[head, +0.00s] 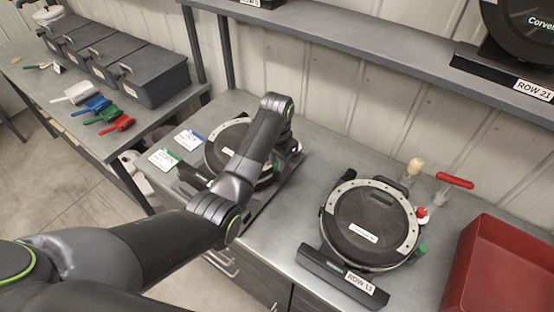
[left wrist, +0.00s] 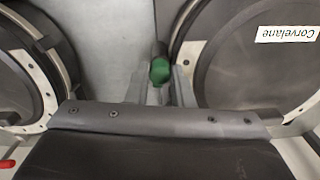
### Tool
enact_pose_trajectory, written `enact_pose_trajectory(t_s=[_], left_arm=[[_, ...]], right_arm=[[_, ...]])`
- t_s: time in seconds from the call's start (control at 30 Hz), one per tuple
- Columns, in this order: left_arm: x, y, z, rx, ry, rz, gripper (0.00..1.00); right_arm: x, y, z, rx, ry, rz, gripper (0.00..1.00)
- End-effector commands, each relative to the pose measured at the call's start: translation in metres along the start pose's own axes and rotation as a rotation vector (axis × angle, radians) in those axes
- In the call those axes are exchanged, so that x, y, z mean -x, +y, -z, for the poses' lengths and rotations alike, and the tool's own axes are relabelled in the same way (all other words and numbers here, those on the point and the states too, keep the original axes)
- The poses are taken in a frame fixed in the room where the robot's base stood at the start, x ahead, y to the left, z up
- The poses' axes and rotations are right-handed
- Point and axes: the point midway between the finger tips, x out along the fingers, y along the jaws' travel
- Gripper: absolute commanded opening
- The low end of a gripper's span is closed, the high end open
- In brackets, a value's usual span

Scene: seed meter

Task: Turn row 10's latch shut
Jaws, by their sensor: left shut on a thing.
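A round black seed meter (head: 222,150) with a pale rim stands on the bench, largely covered by my left arm; its row tag cannot be read. My left gripper (head: 291,150) is at its right side, mostly hidden behind my own arm. In the left wrist view a green latch knob (left wrist: 159,71) sits between the fingers of my left gripper (left wrist: 165,88), which is shut on it. The meter beside it (left wrist: 245,60) shows an upside-down Corvelane label. My right gripper is not in view.
A second meter (head: 370,222) tagged ROW 13, with its own green knob (head: 422,248), stands to the right. A red bin (head: 500,270) is at the far right. A shelf (head: 400,45) runs above. Green and blue cards (head: 164,158) lie left of the first meter.

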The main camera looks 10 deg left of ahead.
Motion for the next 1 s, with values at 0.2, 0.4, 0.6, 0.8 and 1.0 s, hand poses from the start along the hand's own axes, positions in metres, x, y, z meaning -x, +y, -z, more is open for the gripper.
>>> enact_pose_trajectory(t_s=[0.2,0.4,0.6,0.8,1.0], left_arm=[[0.0001,0.0001,0.0007,0.024,0.003,0.000,0.00],[0.0002,0.0001,0.0008,0.111,0.004,0.000,0.00],[0.0003,0.0001,0.0010,0.270,0.004,0.000,0.00],[0.0004,0.0001,0.0011,0.459,0.004,-0.001,0.00],[0.0006,0.0000,0.0011,0.649,0.005,-0.001,0.00]], right_arm=[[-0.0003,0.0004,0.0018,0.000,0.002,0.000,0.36],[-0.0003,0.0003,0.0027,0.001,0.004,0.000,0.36],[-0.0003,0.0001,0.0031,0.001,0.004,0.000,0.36],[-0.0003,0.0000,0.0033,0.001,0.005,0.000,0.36],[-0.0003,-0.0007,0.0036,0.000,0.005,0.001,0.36]])
